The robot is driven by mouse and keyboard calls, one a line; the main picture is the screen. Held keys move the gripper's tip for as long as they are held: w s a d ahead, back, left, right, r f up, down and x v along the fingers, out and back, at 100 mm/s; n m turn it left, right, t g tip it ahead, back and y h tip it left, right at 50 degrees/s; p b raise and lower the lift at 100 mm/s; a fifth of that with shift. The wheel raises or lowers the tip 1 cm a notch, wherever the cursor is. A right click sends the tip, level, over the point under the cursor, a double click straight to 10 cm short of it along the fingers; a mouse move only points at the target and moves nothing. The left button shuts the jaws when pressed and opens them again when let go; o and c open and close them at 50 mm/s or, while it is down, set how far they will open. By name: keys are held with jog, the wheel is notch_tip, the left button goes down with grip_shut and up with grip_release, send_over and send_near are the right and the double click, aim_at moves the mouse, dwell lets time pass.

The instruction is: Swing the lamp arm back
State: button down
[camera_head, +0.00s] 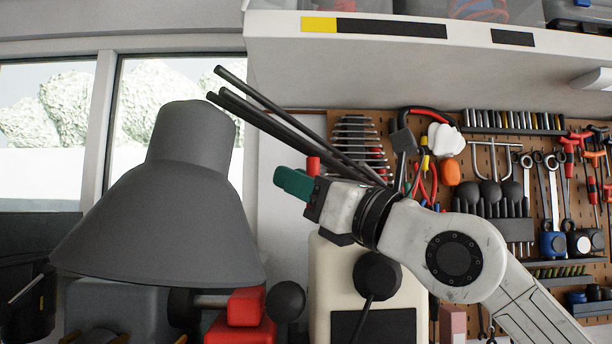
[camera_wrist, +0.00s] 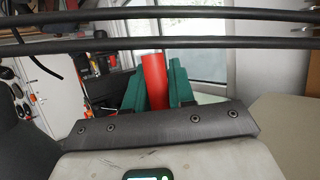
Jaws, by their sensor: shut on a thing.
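The lamp has a wide dark grey shade (camera_head: 160,215) at the left of the head view, in front of the window. Its arm is a set of thin dark rods (camera_head: 290,130), running from above the shade down right behind my wrist. The rods (camera_wrist: 200,45) also cross the top of the wrist view. My gripper (camera_head: 297,182) has green fingers and is shut on a red cylinder (camera_wrist: 155,80). The cylinder's top (camera_head: 313,165) shows just above the fingers in the head view. Where the cylinder joins the lamp is hidden.
A pegboard (camera_head: 480,160) full of tools stands behind my arm on the right. A pale shelf (camera_head: 400,60) overhangs above. Below the shade are a red and grey tool (camera_head: 240,310) and a cream machine (camera_head: 330,275) with a dark knob, close under my gripper.

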jog(key=shift+w+d+r+t, duration=0.15)
jog(key=shift+w+d+t, duration=0.25)
jog(key=shift+d, duration=0.3)
jog(key=c, duration=1.4)
grip_release()
jog(key=shift+o, duration=0.9)
jog(key=shift+w+d+m, duration=0.2)
jog(key=shift+m, duration=0.1)
jog(key=shift+o, duration=0.8)
jog(key=shift+a, duration=0.1)
jog(key=shift+s+a, duration=0.1)
jog(key=shift+a, duration=0.05)
jog(key=b+v, duration=0.3)
jog(key=v, duration=0.8)
